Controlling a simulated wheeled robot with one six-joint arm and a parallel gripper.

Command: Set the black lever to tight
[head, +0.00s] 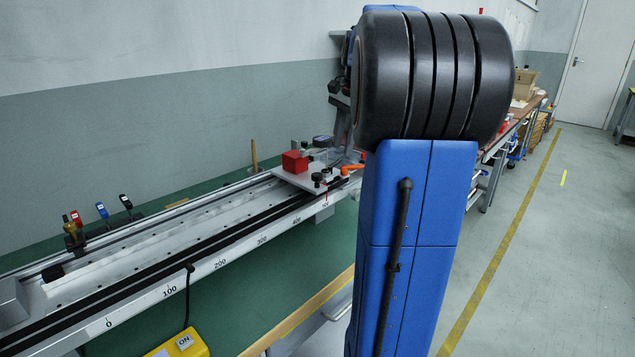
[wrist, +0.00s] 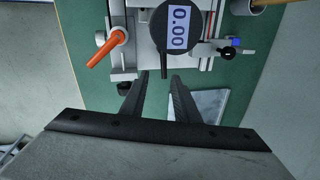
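My gripper (wrist: 160,78) is open and empty in the wrist view, its two dark fingers apart, with green surface showing between them. Its tips are just below a round black dial gauge (wrist: 172,48) reading 0.00 and its short stem. I cannot clearly make out a black lever near the gripper. A small round black knob (wrist: 228,53) is right of the gauge, and an orange lever (wrist: 105,48) is to its left. My arm hides the gripper there.
The long rail (head: 190,250) with a printed scale carries a carriage plate (head: 318,179) with a red block (head: 295,162). A yellow ON box (head: 180,345) is in front. Floor at the right is clear.

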